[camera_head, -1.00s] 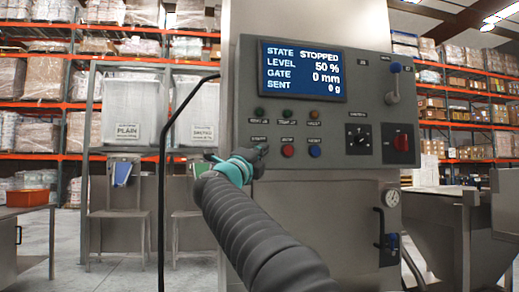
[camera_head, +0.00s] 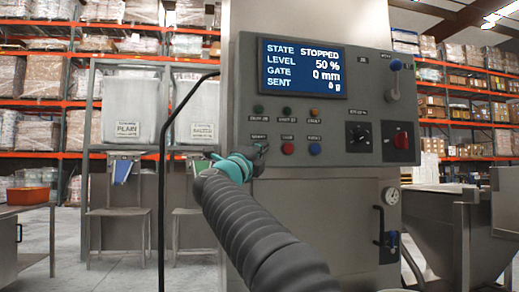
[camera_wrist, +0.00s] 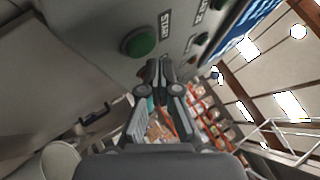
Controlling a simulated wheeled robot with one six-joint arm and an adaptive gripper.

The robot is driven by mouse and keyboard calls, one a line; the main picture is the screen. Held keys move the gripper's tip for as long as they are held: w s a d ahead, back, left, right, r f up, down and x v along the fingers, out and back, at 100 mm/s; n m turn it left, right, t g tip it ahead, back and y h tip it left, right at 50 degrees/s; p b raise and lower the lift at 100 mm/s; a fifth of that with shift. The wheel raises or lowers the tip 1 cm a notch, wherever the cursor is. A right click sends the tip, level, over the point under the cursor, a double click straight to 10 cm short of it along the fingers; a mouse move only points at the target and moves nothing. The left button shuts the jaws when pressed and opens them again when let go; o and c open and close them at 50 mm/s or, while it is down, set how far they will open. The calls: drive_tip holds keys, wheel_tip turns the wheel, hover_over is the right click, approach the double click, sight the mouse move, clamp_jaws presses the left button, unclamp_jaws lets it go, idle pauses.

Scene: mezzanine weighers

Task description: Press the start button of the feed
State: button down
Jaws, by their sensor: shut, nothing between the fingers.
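The feed's control panel (camera_head: 326,107) stands ahead, with a screen (camera_head: 303,68) reading STATE STOPPED, LEVEL 50 %, GATE 0 mm. The green start button (camera_wrist: 138,43) shows beside its START label in the wrist view. In the head view my gripper hides it. My gripper (camera_head: 262,149) is shut and empty, its fingertips close to the panel face at the left end of the lower button row. In the wrist view the fingertips (camera_wrist: 158,66) appear just below and right of the green button. I cannot tell whether they touch the panel.
A red button (camera_head: 288,149) and a blue button (camera_head: 314,150) sit right of my fingertips. Several small lamps run above them. A black rotary knob (camera_head: 358,136), a red switch (camera_head: 401,141) and a blue-topped lever (camera_head: 394,82) are farther right. A thin black post (camera_head: 163,190) stands at left.

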drive_tip(key=shift+w, duration=0.15)
drive_tip(key=shift+w+a+p, duration=0.1)
drive_tip(key=shift+w+p, duration=0.15)
drive_tip(key=shift+p, duration=0.15)
drive_tip(key=shift+w+a, duration=0.1)
drive_tip(key=shift+w, duration=0.3)
idle(0.8)
drive_tip(key=shift+s, duration=0.1)
idle(0.3)
drive_tip(key=shift+s+d+b, duration=0.2)
drive_tip(key=shift+s+b, duration=0.15)
drive_tip(key=shift+s, duration=0.35)
drive_tip(key=s+b, duration=0.1)
drive_tip(key=s, duration=0.1)
drive_tip(key=s+d+b, duration=0.1)
drive_tip(key=s, duration=0.1)
drive_tip(key=shift+s+d+b, duration=0.2)
drive_tip(key=shift+s+b, duration=0.2)
